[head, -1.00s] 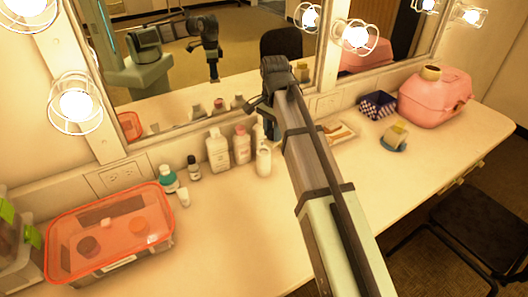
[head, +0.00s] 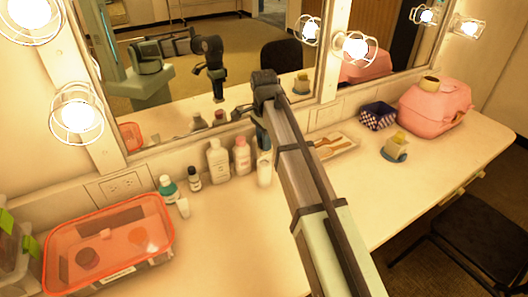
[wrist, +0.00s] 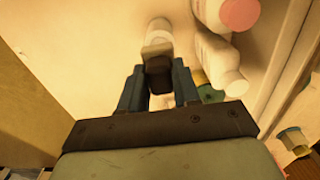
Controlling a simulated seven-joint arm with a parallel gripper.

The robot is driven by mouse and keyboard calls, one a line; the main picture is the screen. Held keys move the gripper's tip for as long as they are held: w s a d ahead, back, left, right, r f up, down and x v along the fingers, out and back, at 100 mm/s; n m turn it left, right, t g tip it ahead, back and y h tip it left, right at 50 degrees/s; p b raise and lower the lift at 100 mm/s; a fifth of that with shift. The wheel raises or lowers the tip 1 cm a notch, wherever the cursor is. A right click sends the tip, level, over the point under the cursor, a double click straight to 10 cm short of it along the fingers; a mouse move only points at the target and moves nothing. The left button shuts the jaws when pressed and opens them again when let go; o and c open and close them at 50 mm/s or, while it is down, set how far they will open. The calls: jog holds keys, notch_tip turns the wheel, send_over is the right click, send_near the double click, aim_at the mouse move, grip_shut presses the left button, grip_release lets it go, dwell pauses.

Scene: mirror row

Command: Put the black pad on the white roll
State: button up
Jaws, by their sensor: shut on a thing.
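My gripper (wrist: 158,85) points down at the counter, its two blue-grey fingers closed on a small dark block, the black pad (wrist: 158,73). A pale beige face shows just beyond the pad; I cannot tell whether it belongs to the pad or to what lies under it. A white cylinder, apparently the white roll (wrist: 158,32), stands just past the pad in the wrist view. In the head view it appears as a white upright shape (head: 264,173) right below my gripper (head: 263,137). The pad is hidden in the head view, and contact with the roll cannot be told.
White bottles (head: 217,160) and a pink-capped bottle (head: 241,156) stand close on the left, by the mirror. An orange-lidded box (head: 108,243) is at far left. A tray (head: 335,145), a blue dish (head: 394,154) and a pink case (head: 436,106) are right. The front counter is clear.

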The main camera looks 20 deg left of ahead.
jog(key=shift+f, duration=2.3)
jog(key=shift+f, duration=0.1)
jog(key=o, duration=1)
jog(key=shift+o, duration=0.2)
notch_tip(320, 180, up, 12)
jog(key=shift+r, duration=0.15)
